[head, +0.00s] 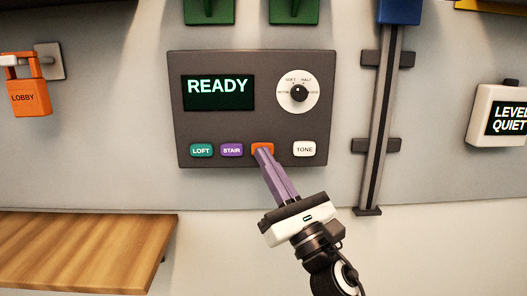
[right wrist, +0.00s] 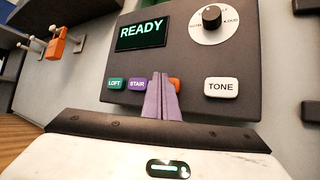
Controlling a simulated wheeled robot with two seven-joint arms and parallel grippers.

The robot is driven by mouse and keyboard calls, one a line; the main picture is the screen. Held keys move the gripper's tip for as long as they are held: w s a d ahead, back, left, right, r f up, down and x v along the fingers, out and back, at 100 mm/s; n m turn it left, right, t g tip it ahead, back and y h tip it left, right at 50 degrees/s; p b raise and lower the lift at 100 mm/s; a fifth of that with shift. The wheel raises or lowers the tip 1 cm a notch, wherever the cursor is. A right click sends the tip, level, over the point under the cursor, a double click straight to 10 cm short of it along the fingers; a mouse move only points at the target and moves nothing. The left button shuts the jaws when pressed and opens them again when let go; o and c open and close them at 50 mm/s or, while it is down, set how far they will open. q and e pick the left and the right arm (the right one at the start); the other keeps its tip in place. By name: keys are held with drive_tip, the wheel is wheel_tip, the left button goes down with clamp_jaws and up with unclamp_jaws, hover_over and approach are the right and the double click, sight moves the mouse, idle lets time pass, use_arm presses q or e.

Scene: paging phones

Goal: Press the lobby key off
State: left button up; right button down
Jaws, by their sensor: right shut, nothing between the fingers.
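The dark paging panel (head: 250,120) is on the wall, with a screen (head: 218,92) reading READY. Along its lower edge are a teal LOFT key (head: 201,151), a purple STAIR key (head: 232,150), an orange key (head: 262,147) and a white TONE key (head: 304,149). My right gripper (head: 263,152) is shut and empty, its purple fingertips in front of the orange key and covering its label. In the right wrist view the orange key (right wrist: 175,84) shows only partly beside the fingers. I cannot tell whether the tips touch it. My left gripper is not in view.
A white dial (head: 309,102) with a dark knob is at the panel's upper right. An orange LOBBY phone (head: 28,98) hangs at the left. A vertical rail (head: 380,130) stands right of the panel, and a wooden shelf (head: 85,245) is at the lower left.

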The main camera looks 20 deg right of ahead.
drive_tip(key=shift+s, duration=0.2)
drive_tip(key=shift+s+a, duration=0.3)
drive_tip(key=shift+s, duration=0.65)
drive_tip(key=shift+s+a, duration=0.25)
drive_tip(key=shift+s, duration=0.7)
drive_tip(key=shift+s+a, duration=0.3)
drive_tip(key=shift+s, duration=0.65)
idle(0.5)
